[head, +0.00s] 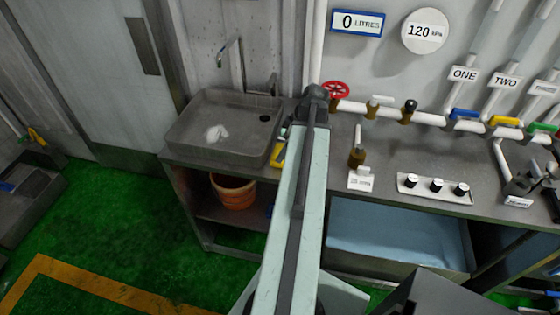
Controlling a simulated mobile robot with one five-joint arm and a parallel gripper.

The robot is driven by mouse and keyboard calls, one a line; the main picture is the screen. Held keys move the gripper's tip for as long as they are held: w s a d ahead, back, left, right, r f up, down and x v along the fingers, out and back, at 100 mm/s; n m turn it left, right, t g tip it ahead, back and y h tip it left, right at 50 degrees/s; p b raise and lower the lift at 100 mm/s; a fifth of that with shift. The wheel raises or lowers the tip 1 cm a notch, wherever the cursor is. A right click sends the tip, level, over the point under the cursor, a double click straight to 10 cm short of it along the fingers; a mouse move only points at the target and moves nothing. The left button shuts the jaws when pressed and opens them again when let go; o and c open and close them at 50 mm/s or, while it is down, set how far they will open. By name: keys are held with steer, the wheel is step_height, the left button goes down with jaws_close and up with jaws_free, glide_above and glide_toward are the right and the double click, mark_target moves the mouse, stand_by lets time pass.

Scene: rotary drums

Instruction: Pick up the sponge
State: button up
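I cannot clearly make out a sponge. A small yellow object (277,154) shows on the counter just right of the sink, partly hidden behind my arm; I cannot tell whether it is the sponge. A whitish patch (216,133) lies in the grey sink (195,118), too unclear to name. My pale arm rises from the bottom middle to a dark joint in front of the counter's back. My gripper does not show, so its state and hold are hidden.
An orange bucket (233,192) stands on the shelf below the sink. A red valve wheel (335,91), pipes and taps line the wall. A panel of black knobs (434,186) sits on the counter at right. Green floor (130,235) is clear at left.

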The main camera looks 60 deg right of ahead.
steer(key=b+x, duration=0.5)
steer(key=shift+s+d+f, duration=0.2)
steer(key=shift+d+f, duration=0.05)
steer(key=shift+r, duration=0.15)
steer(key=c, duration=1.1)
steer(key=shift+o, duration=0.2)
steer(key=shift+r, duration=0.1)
